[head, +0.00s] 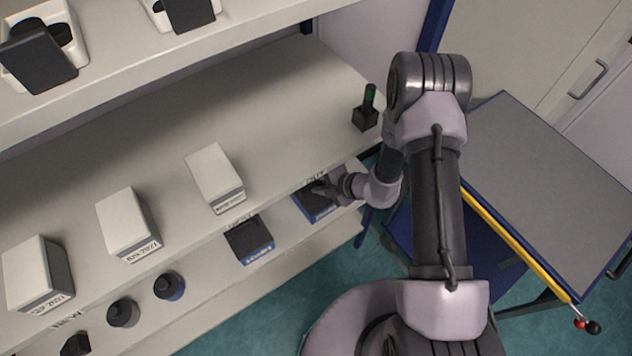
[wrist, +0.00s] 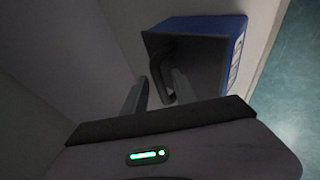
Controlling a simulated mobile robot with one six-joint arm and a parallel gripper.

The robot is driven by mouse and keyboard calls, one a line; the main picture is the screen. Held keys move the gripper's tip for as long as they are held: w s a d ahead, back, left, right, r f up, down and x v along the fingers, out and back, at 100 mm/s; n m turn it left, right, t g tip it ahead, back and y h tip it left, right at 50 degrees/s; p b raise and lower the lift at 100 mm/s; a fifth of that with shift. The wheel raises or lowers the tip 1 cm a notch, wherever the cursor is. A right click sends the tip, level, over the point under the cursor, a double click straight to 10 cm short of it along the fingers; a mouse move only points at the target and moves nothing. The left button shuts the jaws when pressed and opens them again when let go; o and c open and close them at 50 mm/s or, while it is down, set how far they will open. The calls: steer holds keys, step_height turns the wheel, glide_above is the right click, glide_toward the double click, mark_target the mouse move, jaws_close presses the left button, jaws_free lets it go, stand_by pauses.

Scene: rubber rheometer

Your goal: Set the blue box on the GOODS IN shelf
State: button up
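A blue box (head: 313,207) with a dark top stands on the lower shelf (head: 290,240), under my gripper (head: 325,190) in the head view. In the wrist view the blue box (wrist: 238,50) shows blue sides, a pale label and a dark top with a raised dark handle (wrist: 158,80). My gripper (wrist: 160,93) has its two fingers apart, one on each side of the handle. I see no clear grip on it. A similar dark box with a blue front (head: 249,240) stands to the left on the same shelf. My gripper partly hides the nearer box.
White boxes (head: 215,178) stand on the shelf above. Dark round pots (head: 168,287) stand further left on the lower shelf. A small black holder with a green item (head: 366,110) is on the upper shelf near my arm. A grey-topped table (head: 550,180) is at the right.

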steer(key=shift+d+r, duration=0.1)
steer(key=p+v, duration=0.4)
steer(key=v, duration=0.8)
